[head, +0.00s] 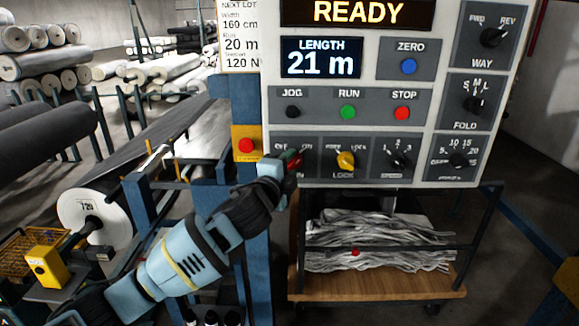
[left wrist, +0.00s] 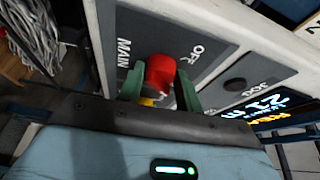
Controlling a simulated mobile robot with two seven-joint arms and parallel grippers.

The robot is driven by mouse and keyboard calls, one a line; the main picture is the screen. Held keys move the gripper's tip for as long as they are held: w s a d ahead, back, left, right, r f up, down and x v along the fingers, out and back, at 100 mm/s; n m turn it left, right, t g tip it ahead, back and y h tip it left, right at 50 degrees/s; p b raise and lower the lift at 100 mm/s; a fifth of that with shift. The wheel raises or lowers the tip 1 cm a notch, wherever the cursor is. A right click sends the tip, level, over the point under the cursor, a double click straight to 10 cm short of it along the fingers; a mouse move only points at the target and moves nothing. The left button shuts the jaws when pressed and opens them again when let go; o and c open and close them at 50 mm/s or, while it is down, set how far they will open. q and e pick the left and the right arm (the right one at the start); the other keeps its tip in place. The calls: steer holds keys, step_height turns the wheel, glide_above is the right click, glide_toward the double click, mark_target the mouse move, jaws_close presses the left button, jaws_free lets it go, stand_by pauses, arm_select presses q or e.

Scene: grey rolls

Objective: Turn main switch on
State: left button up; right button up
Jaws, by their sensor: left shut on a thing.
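The main switch is a red rotary knob (left wrist: 160,70) on the grey panel, beside the words MAIN and OFF in the left wrist view. My left gripper (head: 287,161) reaches the lower left of the control panel (head: 367,103) in the head view. Its green fingers are shut on the red knob, one on each side. In the head view the gripper hides most of the knob and part of its label. The display (head: 358,12) on the panel is lit and reads READY. My right gripper is not in view.
The yellow LOCK knob (head: 346,160) is just right of the switch. A red button on a yellow plate (head: 246,146) is close on the left. A wooden cart (head: 380,290) with grey fabric stands below the panel. Grey rolls (head: 40,62) lie at the left.

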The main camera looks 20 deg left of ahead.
arm_select(q)
steer(key=shift+m, duration=0.5)
steer(key=shift+r, duration=0.1)
steer(key=o, duration=1)
steer(key=shift+s+a, duration=0.25)
steer(key=shift+s, duration=1.7)
steer(key=shift+s+a, duration=0.2)
steer(key=shift+s, duration=1.75)
